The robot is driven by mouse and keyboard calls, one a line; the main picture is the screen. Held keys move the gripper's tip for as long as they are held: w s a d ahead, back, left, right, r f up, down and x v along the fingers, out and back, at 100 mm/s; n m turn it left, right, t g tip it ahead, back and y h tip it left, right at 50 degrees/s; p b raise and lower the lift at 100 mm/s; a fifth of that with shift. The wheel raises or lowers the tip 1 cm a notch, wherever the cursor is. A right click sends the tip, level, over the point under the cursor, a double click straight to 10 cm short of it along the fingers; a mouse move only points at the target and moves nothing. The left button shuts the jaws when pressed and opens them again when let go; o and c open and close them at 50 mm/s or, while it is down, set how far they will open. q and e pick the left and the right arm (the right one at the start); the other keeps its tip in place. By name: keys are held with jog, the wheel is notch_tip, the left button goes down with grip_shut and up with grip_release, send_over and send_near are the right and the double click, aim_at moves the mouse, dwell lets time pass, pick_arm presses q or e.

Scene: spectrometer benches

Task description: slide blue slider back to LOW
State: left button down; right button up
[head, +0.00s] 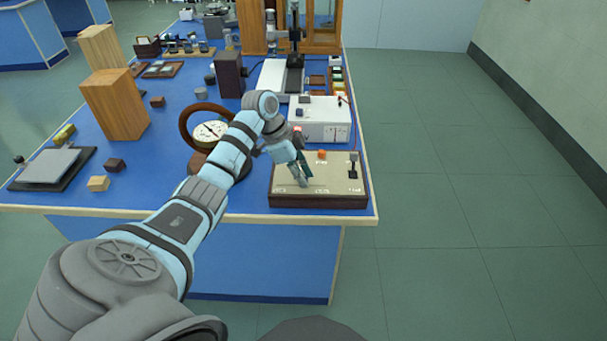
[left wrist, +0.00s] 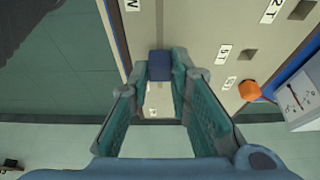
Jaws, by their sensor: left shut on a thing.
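The beige control panel (head: 330,187) with a dark rim stands at the front right corner of the blue bench. My left gripper (head: 302,178) reaches down over its left part. In the left wrist view, my left gripper (left wrist: 164,80) is shut on the blue slider (left wrist: 160,65), which sits between its fingertips on the panel. A label ending in W (left wrist: 132,5) is cut off at the top edge, apart from the slider. In the head view the fingers hide the slider. My right gripper is not in view.
An orange knob (head: 322,154) and a dark lever (head: 354,165) stand on the panel, right of the gripper. A white instrument box (head: 322,121) is just behind it. A round dial gauge (head: 209,132) stands to the left. Open floor lies right of the bench.

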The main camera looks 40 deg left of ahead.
aim_at(282, 185)
pick_arm(q)
jog(key=s+a+p, duration=0.1)
jog(key=s+a, duration=0.1)
jog(key=s+a+p, duration=0.2)
jog(key=a, duration=0.1)
jog(key=shift+a+r, duration=0.1)
jog(key=shift+a, duration=0.1)
jog(key=c, duration=1.9)
grip_release()
jog(key=o, duration=0.4)
jog(key=shift+s, duration=0.1)
